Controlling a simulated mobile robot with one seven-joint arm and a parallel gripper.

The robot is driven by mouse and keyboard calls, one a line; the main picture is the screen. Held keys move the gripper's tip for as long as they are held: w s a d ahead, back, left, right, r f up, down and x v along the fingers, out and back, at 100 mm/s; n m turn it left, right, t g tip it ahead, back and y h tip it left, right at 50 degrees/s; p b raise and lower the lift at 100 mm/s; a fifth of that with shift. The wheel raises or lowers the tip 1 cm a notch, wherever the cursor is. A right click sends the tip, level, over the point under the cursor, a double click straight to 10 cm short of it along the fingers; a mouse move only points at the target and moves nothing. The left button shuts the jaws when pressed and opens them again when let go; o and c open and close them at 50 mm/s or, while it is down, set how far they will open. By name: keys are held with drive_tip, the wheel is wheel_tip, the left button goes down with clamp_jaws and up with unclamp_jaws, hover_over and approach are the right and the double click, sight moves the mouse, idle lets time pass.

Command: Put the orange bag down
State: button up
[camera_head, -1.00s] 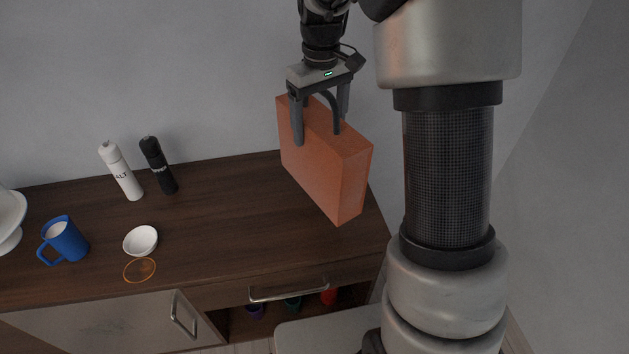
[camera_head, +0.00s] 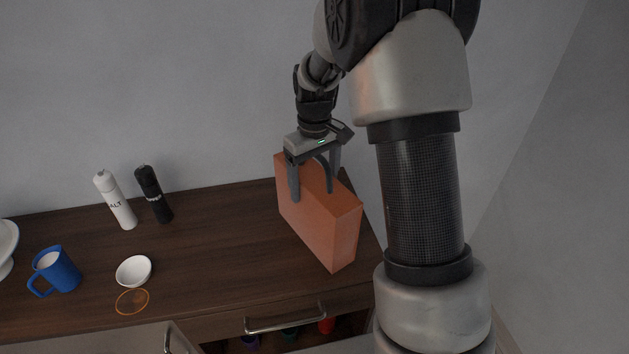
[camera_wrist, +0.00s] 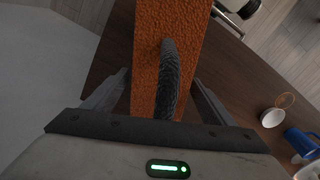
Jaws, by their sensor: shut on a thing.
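The orange bag (camera_head: 318,222) is a boxy upright block with a dark arched handle (camera_head: 329,172) on top. It is at the right end of the dark wooden counter; I cannot tell whether its base touches the top. My gripper (camera_head: 315,195) points down over the bag, with a finger on either side of its upper part, shut on it. In the wrist view the bag (camera_wrist: 183,40) runs up the middle, with the handle (camera_wrist: 168,80) between the fingers of my gripper (camera_wrist: 160,95). The bag hides the counter behind it.
On the counter (camera_head: 220,240) stand a white salt mill (camera_head: 115,201), a black mill (camera_head: 154,195), a blue mug (camera_head: 56,271) and a white bowl (camera_head: 134,270). An orange ring (camera_head: 132,301) lies in front of the bowl.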

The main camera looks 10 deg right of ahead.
drive_tip(key=shift+f, duration=0.1)
drive_tip(key=o, duration=2.1)
